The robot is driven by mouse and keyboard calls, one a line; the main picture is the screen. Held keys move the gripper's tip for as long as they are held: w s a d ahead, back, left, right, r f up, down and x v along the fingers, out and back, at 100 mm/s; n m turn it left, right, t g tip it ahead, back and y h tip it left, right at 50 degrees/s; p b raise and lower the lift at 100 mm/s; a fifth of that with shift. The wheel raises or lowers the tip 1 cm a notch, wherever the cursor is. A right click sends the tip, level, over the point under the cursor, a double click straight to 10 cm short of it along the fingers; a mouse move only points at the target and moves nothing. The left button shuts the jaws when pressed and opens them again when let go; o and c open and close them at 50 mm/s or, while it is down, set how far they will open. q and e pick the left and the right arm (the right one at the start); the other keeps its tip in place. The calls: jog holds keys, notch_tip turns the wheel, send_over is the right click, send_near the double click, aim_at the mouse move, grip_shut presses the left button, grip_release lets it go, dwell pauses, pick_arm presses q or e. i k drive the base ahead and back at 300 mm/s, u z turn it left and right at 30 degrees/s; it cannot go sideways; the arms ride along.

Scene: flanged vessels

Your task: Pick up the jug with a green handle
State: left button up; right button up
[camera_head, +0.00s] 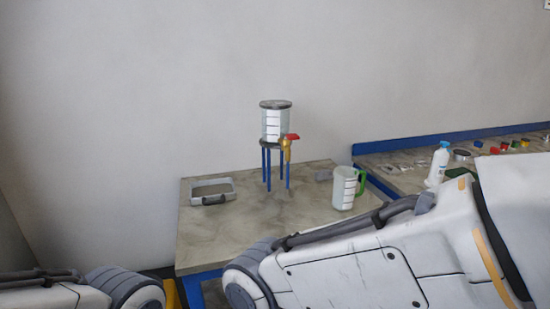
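The jug (343,189) is pale and see-through with dark level marks and a green handle (362,183) on its right side. It stands upright near the right edge of the table (240,238). Links of both my arms show at the bottom of the head view, the larger one on the right in front of the table. Neither of my grippers is in the picture. Nothing is seen touching the jug.
A flanged vessel (273,125) with a red-handled brass tap (288,145) stands on a blue-legged stand behind the jug. A grey tray (212,191) lies at the left. A second bench at right holds a white bottle (438,164) and small items. The table's front middle is clear.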

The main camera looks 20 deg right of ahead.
aim_at(345, 178)
jog(key=z, duration=0.7)
jog(key=i, duration=1.05)
jog(key=u, duration=0.05)
